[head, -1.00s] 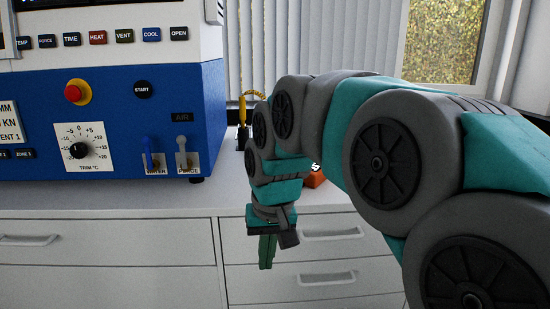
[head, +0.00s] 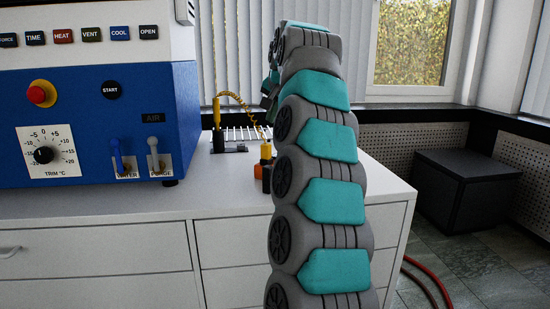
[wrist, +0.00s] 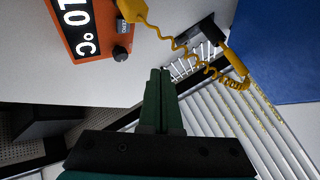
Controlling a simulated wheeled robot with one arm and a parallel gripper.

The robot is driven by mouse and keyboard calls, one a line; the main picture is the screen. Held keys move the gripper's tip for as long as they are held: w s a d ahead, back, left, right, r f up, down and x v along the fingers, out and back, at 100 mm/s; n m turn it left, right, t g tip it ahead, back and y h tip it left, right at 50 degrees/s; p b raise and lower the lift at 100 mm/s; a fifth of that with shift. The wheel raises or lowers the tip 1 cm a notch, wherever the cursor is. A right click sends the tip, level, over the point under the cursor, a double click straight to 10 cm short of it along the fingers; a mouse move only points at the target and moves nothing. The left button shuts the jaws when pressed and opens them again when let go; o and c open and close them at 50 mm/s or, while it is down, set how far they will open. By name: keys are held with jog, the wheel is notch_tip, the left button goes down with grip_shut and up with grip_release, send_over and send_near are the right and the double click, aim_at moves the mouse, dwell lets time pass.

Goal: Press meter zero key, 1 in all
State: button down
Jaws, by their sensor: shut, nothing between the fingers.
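The meter (wrist: 88,48) is an orange box with a black display, at the upper left of the wrist view and partly cut off. A small grey key marked ZERO (wrist: 123,27) sits at its edge, beside a yellow plug, with a black knob close by. In the head view only a bit of orange (head: 258,171) shows beside my arm. My gripper (wrist: 160,75) is shut and empty, its green fingers apart from the key, to the lower right of it in the wrist view. In the head view my arm mostly hides the gripper.
A yellow coiled cord (wrist: 190,62) runs from the plug to a yellow probe (wrist: 235,62) in a black holder. A wire rack (head: 250,132) lies behind on the white counter (head: 120,215). The blue press (head: 90,100) stands at left. Counter space right of my arm is clear.

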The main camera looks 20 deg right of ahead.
aim_at(275, 157)
jog(key=shift+w+d+r, duration=0.15)
jog(key=shift+d+r, duration=0.15)
jog(key=shift+d, duration=0.3)
jog(key=shift+f, duration=0.15)
notch_tip(275, 157, down, 9)
jog(key=b, duration=0.8)
jog(key=shift+r, duration=0.2)
dwell(1.3)
jog(key=shift+f+b, duration=0.4)
jog(key=shift+b, duration=0.05)
jog(key=shift+f+b, duration=0.35)
jog(key=shift+f, duration=0.1)
dwell(0.6)
jog(key=shift+r, duration=0.15)
jog(key=shift+r+p, duration=0.75)
jog(key=shift+p, duration=0.05)
